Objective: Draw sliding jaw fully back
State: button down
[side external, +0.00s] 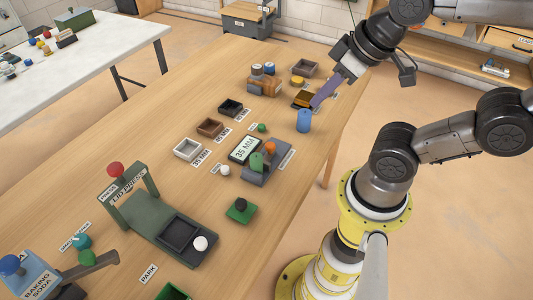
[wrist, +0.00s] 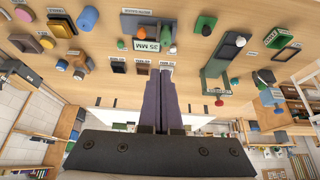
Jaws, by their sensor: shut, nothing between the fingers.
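A grey fixture (side external: 262,174) stands on the wooden table beside a sign reading 35 MM (side external: 245,149). It carries an upright green piece (side external: 256,161) and an orange-topped knob (side external: 270,149); which part is the sliding jaw I cannot tell. In the wrist view the fixture (wrist: 140,24) and its sign (wrist: 146,45) are at the top middle, beyond my fingertips. My gripper (side external: 316,103), with long purple fingers, is shut and empty. It is above the table's right side, apart from the fixture. It also shows in the wrist view (wrist: 160,72).
A blue cylinder (side external: 304,120) stands between my gripper and the fixture. Small labelled trays (side external: 188,149) lie left of the fixture. A green lid press (side external: 160,215) is nearer the front. A wooden block with cylinders (side external: 264,85) is at the back. Bare tabletop lies along the left.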

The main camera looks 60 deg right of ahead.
jog(key=c, duration=1.2)
grip_release()
jog(key=shift+c, duration=0.2)
jog(key=shift+o, duration=1.4)
jog(key=shift+m, duration=0.7)
jog(key=shift+o, duration=1.1)
jog(key=shift+w+r+m, duration=0.3)
jog(key=shift+r+m, duration=0.05)
jog(key=shift+m, duration=0.35)
jog(key=shift+o, duration=1)
jog(key=w+m, duration=0.1)
jog(key=m, duration=0.1)
jog(key=w+m, duration=0.4)
jog(key=m, duration=0.1)
jog(key=shift+d+r+g, duration=0.15)
jog(key=shift+d+g, duration=0.15)
jog(key=shift+d, duration=0.1)
jog(key=m+g, duration=0.5)
jog(key=m, duration=0.3)
send_over(270, 145)
notch_tip(270, 145, down, 12)
notch_tip(270, 145, down, 13)
jog(key=shift+d+f, duration=0.1)
jog(key=shift+f, duration=0.1)
